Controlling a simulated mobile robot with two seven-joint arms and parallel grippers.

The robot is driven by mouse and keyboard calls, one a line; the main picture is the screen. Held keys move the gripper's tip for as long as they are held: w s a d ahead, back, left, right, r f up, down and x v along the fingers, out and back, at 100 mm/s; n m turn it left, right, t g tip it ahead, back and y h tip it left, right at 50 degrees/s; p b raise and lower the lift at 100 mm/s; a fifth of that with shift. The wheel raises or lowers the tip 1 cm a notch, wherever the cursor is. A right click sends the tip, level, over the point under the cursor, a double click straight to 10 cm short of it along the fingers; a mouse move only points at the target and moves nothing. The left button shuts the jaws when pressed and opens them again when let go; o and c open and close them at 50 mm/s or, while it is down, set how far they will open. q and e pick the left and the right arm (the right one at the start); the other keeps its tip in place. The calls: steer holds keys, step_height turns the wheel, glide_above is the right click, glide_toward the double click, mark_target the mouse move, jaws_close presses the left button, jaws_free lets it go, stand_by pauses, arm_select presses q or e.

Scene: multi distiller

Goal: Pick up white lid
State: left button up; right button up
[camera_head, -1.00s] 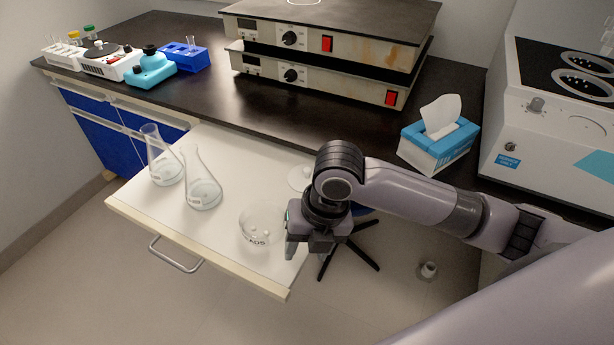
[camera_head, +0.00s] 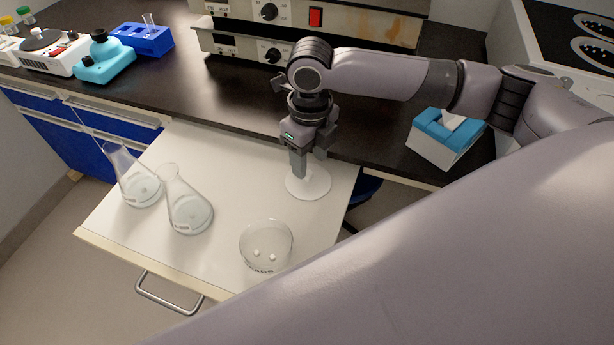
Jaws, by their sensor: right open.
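The white lid (camera_head: 309,187) is a flat round disc lying on the white pull-out drawer board (camera_head: 230,165), near its back right. My right gripper (camera_head: 304,172) points down right over the lid, its fingers covering part of the lid's middle. It is open; whether the fingertips touch the lid or straddle a knob on it cannot be told. My left gripper does not show.
A clear glass dish (camera_head: 266,245) with small white beads stands on the front of the board. Two conical flasks (camera_head: 187,208) (camera_head: 137,183) stand to its left. A blue tissue box (camera_head: 447,136) and stacked hotplates (camera_head: 240,47) are on the dark bench behind.

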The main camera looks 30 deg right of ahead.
mark_target(308, 172)
steer(key=f, duration=0.3)
steer(key=shift+w+f, duration=0.2)
steer(key=shift+f, duration=0.2)
jaws_close()
steer(key=shift+r, duration=0.1)
